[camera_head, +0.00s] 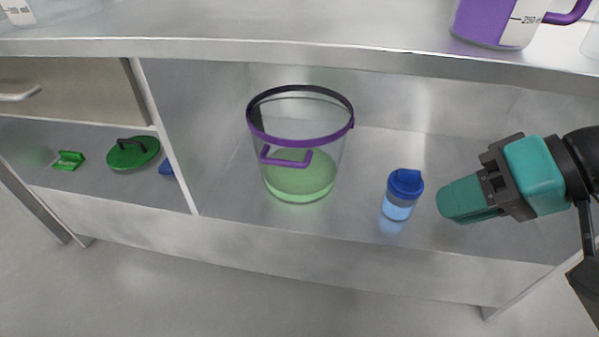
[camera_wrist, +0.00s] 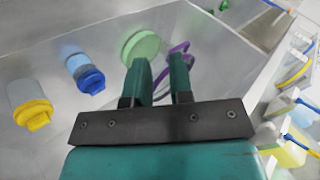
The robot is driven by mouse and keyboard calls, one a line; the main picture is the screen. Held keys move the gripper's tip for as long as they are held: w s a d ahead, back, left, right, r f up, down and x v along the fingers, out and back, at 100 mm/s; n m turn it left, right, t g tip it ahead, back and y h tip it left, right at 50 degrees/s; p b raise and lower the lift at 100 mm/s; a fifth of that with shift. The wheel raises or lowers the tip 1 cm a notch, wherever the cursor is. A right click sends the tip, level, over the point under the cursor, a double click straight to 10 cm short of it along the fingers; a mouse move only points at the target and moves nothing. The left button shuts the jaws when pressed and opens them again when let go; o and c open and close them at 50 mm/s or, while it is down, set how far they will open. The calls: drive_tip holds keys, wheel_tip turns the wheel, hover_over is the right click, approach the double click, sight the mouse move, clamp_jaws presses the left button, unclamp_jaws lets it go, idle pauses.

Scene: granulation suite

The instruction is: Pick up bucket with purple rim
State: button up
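The bucket with a purple rim (camera_head: 285,141) stands upright on the lower shelf in the middle of the head view. It is clear, with a purple handle on its front and green contents at the bottom. In the wrist view, its green contents (camera_wrist: 142,47) and purple parts (camera_wrist: 183,47) show beyond my fingertips, partly hidden by the fingers. My gripper (camera_head: 441,205) is to the right of the bucket and points left, with the blue-capped bottle between them in the picture. In the wrist view, the two teal fingers (camera_wrist: 158,62) are apart with nothing held between them.
The blue-capped bottle (camera_head: 403,194) stands right of the bucket; the wrist view also shows a yellow-capped bottle (camera_wrist: 31,106).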

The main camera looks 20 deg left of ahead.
drive_tip(key=w+a+f+m+y, duration=0.2)
drive_tip(key=w+a+f+y, duration=0.1)
drive_tip(key=w+a+f, duration=0.15)
drive_tip(key=m+t+y+b, duration=0.2)
drive_tip(key=m+t+y, duration=0.1)
drive_tip(key=m+y, duration=0.15)
approach(298, 151)
drive_tip(key=shift+m+h, duration=0.25)
drive_tip(key=shift+h, duration=0.1)
drive_tip(key=b+x, duration=0.1)
drive_tip(key=b, duration=0.1)
drive_tip(key=b+x, duration=0.4)
drive_tip(key=b, duration=0.1)
drive_tip(key=shift+s+a+r, duration=0.1)
drive_tip(key=shift+s+a, duration=0.15)
drive_tip(key=shift+a, duration=0.1)
clamp_jaws()
drive_tip(key=shift+r, duration=0.1)
